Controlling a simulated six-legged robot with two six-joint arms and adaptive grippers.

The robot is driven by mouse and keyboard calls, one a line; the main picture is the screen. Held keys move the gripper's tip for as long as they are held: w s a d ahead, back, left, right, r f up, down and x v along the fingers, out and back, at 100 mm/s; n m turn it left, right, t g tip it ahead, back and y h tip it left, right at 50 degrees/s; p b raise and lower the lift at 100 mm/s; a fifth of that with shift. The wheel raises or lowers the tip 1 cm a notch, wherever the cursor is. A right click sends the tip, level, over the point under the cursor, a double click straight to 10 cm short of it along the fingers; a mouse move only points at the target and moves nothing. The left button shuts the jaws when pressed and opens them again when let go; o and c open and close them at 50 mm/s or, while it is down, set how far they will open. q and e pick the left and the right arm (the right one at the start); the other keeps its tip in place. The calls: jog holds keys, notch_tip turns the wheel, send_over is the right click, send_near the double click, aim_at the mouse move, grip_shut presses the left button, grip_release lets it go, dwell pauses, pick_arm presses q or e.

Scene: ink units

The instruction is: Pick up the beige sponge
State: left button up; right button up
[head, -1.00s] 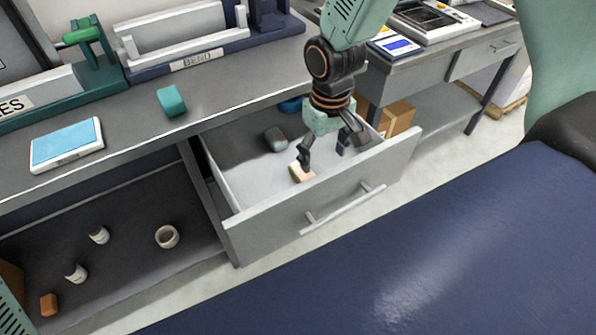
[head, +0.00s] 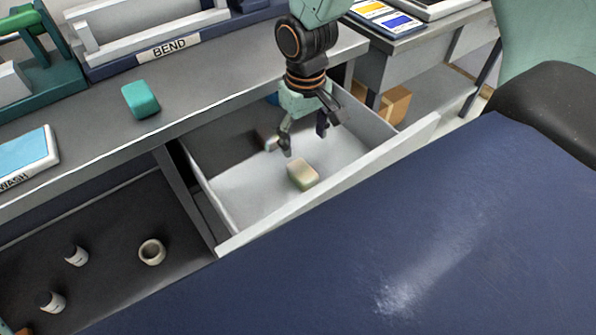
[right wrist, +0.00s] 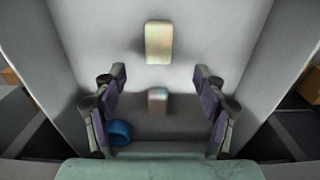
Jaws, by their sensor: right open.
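The beige sponge (head: 302,174) lies on the floor of the open drawer (head: 243,197), near its front. It shows whole in the right wrist view (right wrist: 158,42), beyond the fingertips. My right gripper (head: 304,138) is open and empty over the drawer, behind and above the sponge, apart from it. In the right wrist view its two fingers (right wrist: 160,82) stand wide apart, with the sponge above the gap between them. My left gripper is not in view.
A grey-pink block (right wrist: 158,97) and a blue round thing (right wrist: 119,132) lie deeper in the drawer. A teal block (head: 140,99) sits on the counter above. A white ring (head: 151,252) and small bottles (head: 76,255) stand on the lower shelf. The drawer walls bound the space.

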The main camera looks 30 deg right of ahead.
jog(key=b, duration=0.2)
send_over(302, 170)
jog(key=f, duration=0.6)
jog(key=shift+s+f, duration=0.1)
jog(key=shift+s, duration=0.2)
jog(key=shift+w+a+f, duration=0.15)
jog(key=shift+f, duration=0.3)
jog(key=f+b, duration=0.1)
jog(key=f, duration=0.1)
jog(key=f+b, duration=0.1)
jog(key=f, duration=0.1)
jog(key=shift+w+d+f, duration=0.1)
jog(key=shift+d+f, duration=0.1)
jog(key=shift+f, duration=0.2)
jog(key=shift+w+f, duration=0.1)
jog(key=shift+f, duration=0.15)
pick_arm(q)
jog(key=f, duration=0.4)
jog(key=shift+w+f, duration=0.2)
pick_arm(e)
jog(key=shift+r, duration=0.1)
